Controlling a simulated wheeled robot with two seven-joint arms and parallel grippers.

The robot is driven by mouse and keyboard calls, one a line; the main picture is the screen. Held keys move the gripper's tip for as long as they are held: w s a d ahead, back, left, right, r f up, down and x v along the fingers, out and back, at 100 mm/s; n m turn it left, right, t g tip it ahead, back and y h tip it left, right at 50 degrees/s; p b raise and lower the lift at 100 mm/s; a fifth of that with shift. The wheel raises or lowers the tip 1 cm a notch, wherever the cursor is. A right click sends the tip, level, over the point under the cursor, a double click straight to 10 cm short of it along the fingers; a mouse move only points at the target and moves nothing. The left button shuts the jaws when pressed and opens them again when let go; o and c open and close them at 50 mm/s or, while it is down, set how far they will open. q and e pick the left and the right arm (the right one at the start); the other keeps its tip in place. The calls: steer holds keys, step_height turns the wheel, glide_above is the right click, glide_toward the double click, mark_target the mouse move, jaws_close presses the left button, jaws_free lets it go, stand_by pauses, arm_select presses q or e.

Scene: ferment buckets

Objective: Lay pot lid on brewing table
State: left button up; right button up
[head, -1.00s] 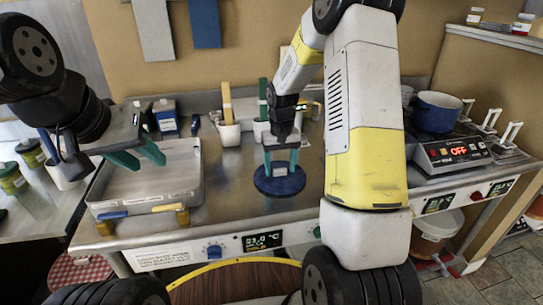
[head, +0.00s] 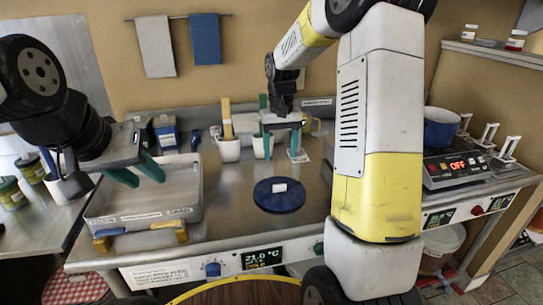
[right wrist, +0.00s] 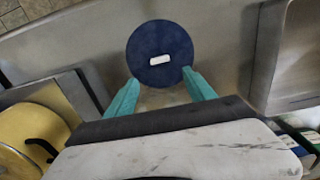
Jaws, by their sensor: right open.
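The pot lid (head: 279,200) is a dark blue disc with a small white handle. It lies flat on the metal brewing table (head: 235,215), near the front, and also shows at the top of the right wrist view (right wrist: 160,75). My right gripper (head: 280,156) is open and empty, raised behind the lid with its teal fingers apart. In the right wrist view its fingertips (right wrist: 160,78) point toward the lid's near edge, clear of the handle. My left gripper (head: 150,180) is open and empty over the metal tray at the left.
The shallow metal tray (head: 190,210) stands left of the lid. White cups (head: 229,150) with upright tools stand at the back. A blue pot (head: 440,127) sits on the hotplate (head: 455,168) at the right, beyond my right arm. The table around the lid is clear.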

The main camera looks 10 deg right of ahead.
steer(key=s+a+r+t+y, duration=0.1)
steer(key=s+r+t, duration=0.2)
steer(key=s, duration=0.9)
steer(key=s+a+r+t+y, duration=0.1)
steer(key=s+r+t, duration=0.2)
steer(key=s+r, duration=0.6)
steer(key=s, duration=0.3)
steer(key=shift+s, duration=0.15)
steer(key=shift+r, duration=0.1)
